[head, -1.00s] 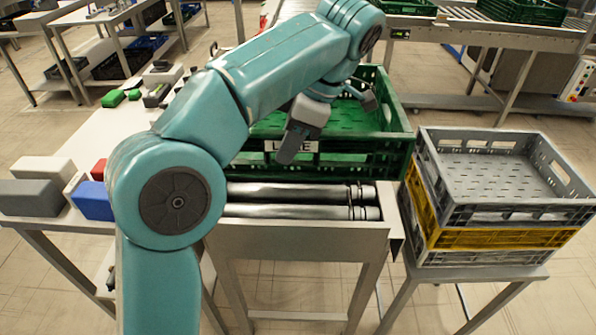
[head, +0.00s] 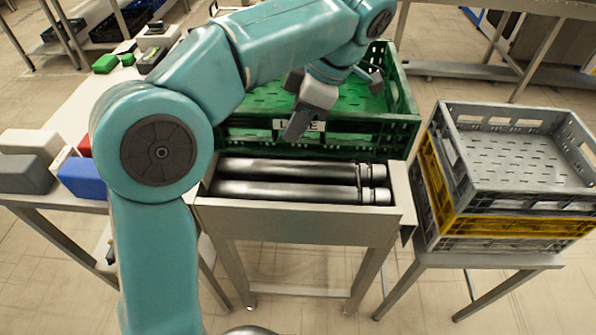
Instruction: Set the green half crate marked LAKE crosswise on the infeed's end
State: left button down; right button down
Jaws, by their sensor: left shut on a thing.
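The green half crate (head: 345,143) lies with its long front wall across the far side of the bare rollers at the infeed's end (head: 300,217). Its white label, partly covered by my gripper, ends in "E". My left gripper (head: 312,103) is shut on the crate at its front wall, with one dark finger hanging down outside beside the label. The arm hides the crate's left part and left rear. I cannot tell whether the crate's underside touches the rollers. My right gripper is not in view.
A stack of grey and yellow crates (head: 455,200) stands on a stand close right of the infeed. A white side table (head: 75,120) at left holds a blue block (head: 82,178), grey and white blocks, and green items. Bare rollers (head: 300,190) show in front of the crate.

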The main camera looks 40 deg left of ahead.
aim_at(300, 153)
pick_arm(q)
notch_tip(300, 153, down, 9)
jog(key=shift+f+b, duration=0.15)
jog(key=shift+b, duration=0.35)
jog(key=shift+s+f, duration=0.15)
jog(key=shift+f, duration=0.1)
notch_tip(300, 153, down, 4)
jog(key=shift+a+f, duration=0.1)
jog(key=shift+s, duration=0.1)
jog(key=shift+f+b, duration=0.1)
jog(key=shift+b, duration=0.2)
jog(key=c, duration=1.1)
grip_release()
jog(key=shift+o, duration=0.5)
